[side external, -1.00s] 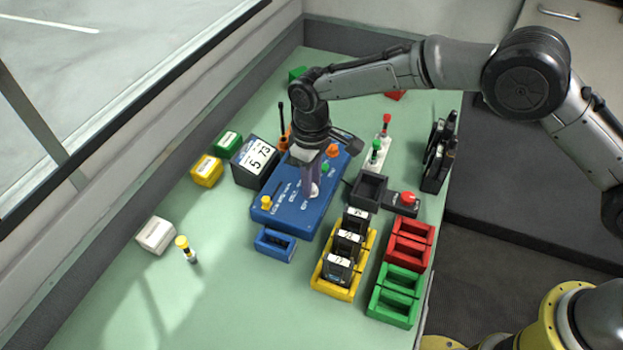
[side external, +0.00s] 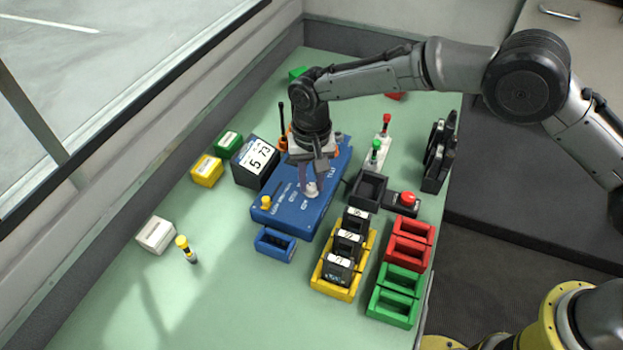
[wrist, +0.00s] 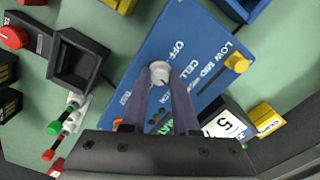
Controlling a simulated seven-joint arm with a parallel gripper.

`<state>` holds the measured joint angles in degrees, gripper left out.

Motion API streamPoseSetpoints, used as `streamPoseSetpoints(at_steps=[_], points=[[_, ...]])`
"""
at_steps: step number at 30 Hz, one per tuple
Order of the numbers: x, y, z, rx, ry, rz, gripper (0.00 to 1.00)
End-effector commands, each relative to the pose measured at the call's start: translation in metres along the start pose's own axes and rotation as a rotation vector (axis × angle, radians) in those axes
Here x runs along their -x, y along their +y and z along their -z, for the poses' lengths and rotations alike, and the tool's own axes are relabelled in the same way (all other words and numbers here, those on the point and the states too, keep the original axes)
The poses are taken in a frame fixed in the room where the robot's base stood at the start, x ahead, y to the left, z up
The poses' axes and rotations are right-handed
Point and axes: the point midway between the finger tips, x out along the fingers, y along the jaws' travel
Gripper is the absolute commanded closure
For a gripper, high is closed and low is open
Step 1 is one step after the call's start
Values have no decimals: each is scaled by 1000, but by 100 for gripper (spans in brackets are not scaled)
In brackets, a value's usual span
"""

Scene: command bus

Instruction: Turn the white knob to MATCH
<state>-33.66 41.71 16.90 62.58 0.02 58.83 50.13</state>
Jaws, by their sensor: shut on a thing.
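The white knob (wrist: 159,71) sits on the blue panel (wrist: 205,28), with printed labels around it. The label MATCH is not clearly readable; lettering near my fingers is partly covered. My gripper (wrist: 160,80) points down at the panel, its two fingers shut on the white knob, one on each side. In the side view, the knob (side external: 311,189) shows under my gripper (side external: 311,180), above the blue panel (side external: 285,215). The knob's pointer direction cannot be made out clearly.
A yellow knob (side external: 266,202) is on the same panel. A black box with a number display (side external: 256,160) stands left of it. A black tray (side external: 368,190), red button (side external: 407,199) and yellow rack (side external: 335,285) stand right. Open table lies at the front left.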

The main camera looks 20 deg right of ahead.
Motion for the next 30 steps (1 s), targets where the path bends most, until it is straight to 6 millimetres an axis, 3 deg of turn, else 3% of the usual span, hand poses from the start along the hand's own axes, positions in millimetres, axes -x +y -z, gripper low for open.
streamPoseSetpoints(at_steps=[12,29,30], points=[[1,0,1,-205,3,2,100],[1,0,1,-237,3,2,100],[1,0,1,-237,3,2,70]])
